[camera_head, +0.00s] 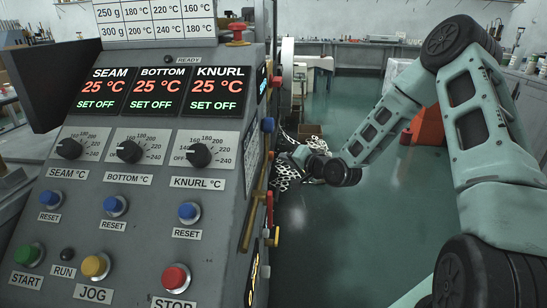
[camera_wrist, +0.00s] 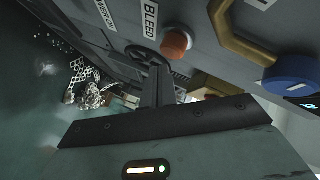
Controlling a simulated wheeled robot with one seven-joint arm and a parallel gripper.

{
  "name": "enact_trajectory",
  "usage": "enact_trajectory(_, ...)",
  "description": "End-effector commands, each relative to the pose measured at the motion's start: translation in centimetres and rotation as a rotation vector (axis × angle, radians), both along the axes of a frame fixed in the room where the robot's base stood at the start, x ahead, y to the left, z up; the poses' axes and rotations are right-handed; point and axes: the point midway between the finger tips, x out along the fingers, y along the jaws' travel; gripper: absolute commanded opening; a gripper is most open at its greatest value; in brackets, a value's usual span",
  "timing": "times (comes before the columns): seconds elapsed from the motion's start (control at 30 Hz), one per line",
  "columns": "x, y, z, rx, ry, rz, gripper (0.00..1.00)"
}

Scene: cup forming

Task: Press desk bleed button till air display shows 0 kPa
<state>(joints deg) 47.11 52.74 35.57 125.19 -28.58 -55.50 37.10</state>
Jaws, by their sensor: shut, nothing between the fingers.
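In the wrist view an orange-red button (camera_wrist: 176,43) sticks out of the grey panel beside a white BLEED label (camera_wrist: 150,20). My gripper (camera_wrist: 160,72) is shut and empty, its dark fingers pointing at the panel just below the button. The tips look slightly apart from the button; contact cannot be confirmed. In the head view my arm reaches toward the machine's right side, and the fingers cannot be made out. A blue-lit display (camera_head: 263,84) on that side is too oblique to read. A small display (camera_wrist: 308,104) at the wrist view's right edge is also unreadable.
A tan handle (camera_wrist: 238,45) and a blue knob (camera_wrist: 290,72) stand out right of the button. The console front (camera_head: 150,200) carries dials, buttons and SEAM, BOTTOM and KNURL displays. A perforated scrap pile (camera_head: 290,172) lies beyond. The green floor (camera_head: 350,240) is open.

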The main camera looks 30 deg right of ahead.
Motion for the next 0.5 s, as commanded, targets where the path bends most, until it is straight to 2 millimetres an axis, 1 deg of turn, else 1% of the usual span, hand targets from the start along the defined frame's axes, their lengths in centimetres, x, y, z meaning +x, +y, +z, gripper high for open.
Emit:
enact_trajectory(0.23,0.05,0.10,0.00,0.000,0.000,0.000,0.00)
enact_trajectory(0.5,0.49,0.73,0.04,0.000,-0.001,0.001,0.00)
